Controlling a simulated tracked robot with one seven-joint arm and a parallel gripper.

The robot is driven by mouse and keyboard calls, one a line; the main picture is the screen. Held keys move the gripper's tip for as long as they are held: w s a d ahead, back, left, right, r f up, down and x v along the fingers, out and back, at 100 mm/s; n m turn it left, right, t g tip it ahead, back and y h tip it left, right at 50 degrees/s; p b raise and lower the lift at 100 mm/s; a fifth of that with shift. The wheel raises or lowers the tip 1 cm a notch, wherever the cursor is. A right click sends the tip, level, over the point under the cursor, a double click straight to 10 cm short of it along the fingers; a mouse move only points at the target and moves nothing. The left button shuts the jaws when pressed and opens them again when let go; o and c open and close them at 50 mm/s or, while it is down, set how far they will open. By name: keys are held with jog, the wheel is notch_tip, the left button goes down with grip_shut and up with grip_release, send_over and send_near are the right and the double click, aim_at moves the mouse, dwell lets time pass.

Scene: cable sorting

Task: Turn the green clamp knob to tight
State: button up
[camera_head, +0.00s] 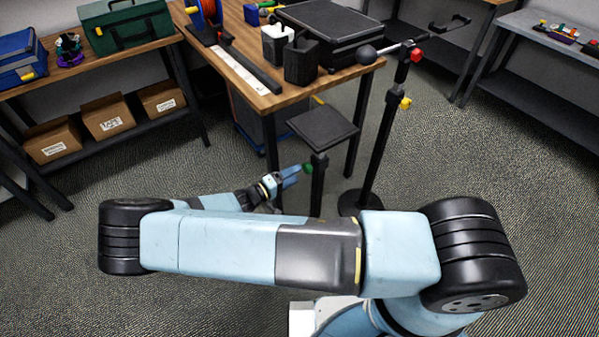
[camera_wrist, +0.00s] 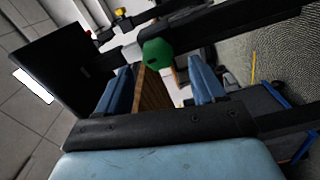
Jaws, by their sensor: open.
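The green clamp knob (camera_head: 308,168) sits on the post of a low black stand with a square top plate (camera_head: 323,128), in front of the workbench. In the wrist view the rounded knob (camera_wrist: 157,53) shows ahead, between the lines of my two blue fingers. A dark slot or mark shows on its face. My gripper (camera_head: 291,176) is open and empty, just left of the knob. In the wrist view the fingers (camera_wrist: 161,70) are spread and the knob appears beyond their tips. I cannot tell whether any finger touches it. The stand's plate (camera_wrist: 50,65) fills the upper left there.
A black pole stand (camera_head: 381,130) with red and yellow knobs stands right of the low stand. The wooden workbench (camera_head: 262,98) and its legs are close behind. A shelf with cardboard boxes (camera_head: 106,116) is at the left. Open carpet (camera_head: 480,165) lies to the right.

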jog(key=v, duration=1)
jog(key=shift+a, duration=0.1)
jog(key=w+d+r+m+g+y, duration=0.1)
jog(key=d+r+g+y, duration=0.4)
jog(key=r, duration=0.7)
jog(key=w+d+r+m+g+y, duration=0.1)
jog(key=d+r+m+g+y, duration=0.15)
jog(key=d+r, duration=0.65)
jog(key=w+d+r+m+g+y, duration=0.1)
jog(key=d+r+g+y, duration=0.25)
jog(key=r, duration=1.05)
jog(key=s+d+r+t+y, duration=0.25)
jog(key=s+d+r, duration=0.45)
jog(key=d+r, duration=0.4)
jog(key=s+d+r+t, duration=0.2)
jog(key=s+r, duration=0.2)
jog(key=s, duration=0.2)
jog(key=s+d+r+t+y, duration=0.1)
jog(key=s+d+r+t, duration=0.1)
jog(key=s+r, duration=0.2)
jog(key=shift+s+d+r, duration=0.25)
jog(key=shift+s+d, duration=0.1)
jog(key=shift+s, duration=1.05)
jog(key=shift+y, duration=0.25)
